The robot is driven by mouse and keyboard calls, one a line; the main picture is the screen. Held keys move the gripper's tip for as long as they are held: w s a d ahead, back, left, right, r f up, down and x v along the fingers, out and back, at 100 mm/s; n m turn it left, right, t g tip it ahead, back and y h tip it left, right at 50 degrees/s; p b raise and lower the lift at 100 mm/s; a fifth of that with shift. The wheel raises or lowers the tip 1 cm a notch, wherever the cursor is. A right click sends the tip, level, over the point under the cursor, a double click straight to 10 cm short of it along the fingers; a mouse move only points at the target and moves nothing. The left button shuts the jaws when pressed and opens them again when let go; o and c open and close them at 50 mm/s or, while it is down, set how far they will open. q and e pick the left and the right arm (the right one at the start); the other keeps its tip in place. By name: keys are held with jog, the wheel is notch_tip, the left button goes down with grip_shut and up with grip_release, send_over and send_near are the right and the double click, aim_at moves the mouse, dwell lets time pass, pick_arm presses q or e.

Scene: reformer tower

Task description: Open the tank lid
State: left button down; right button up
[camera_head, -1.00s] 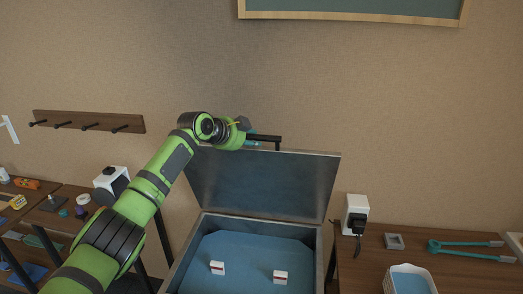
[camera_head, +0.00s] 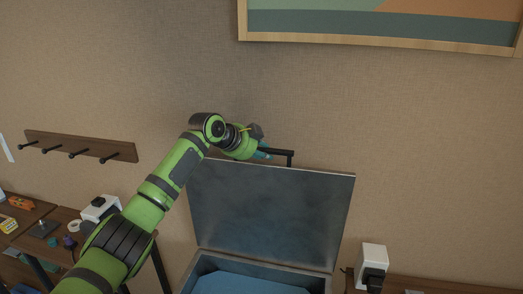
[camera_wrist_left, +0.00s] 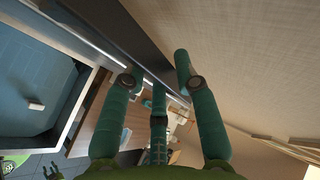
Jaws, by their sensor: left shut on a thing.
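The grey metal tank lid (camera_head: 270,215) stands raised, roughly upright, at the back of the tank (camera_head: 212,262). A black handle (camera_head: 289,156) sticks out at the lid's top edge. My left gripper (camera_head: 264,153) is at that handle, shut on it, though its fingers are partly hidden behind the wrist. In the left wrist view my teal fingers (camera_wrist_left: 160,95) reach along the lid's dark edge. The open tank with its blue inside (camera_wrist_left: 32,75) shows at the left there, with a small white block (camera_wrist_left: 36,105) in it.
A side table (camera_head: 75,240) with small items stands left of the tank. A wooden hook rail (camera_head: 75,147) is on the wall behind. A white socket box (camera_head: 372,257) with a black plug is at the right. A framed picture (camera_head: 400,28) hangs above.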

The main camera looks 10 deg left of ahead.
pick_arm(q)
jog(key=shift+r, duration=0.1)
jog(key=c, duration=1.1)
grip_release()
jog(key=shift+s, duration=0.1)
jog(key=shift+o, duration=0.2)
jog(key=shift+d, duration=0.1)
jog(key=v, duration=1.2)
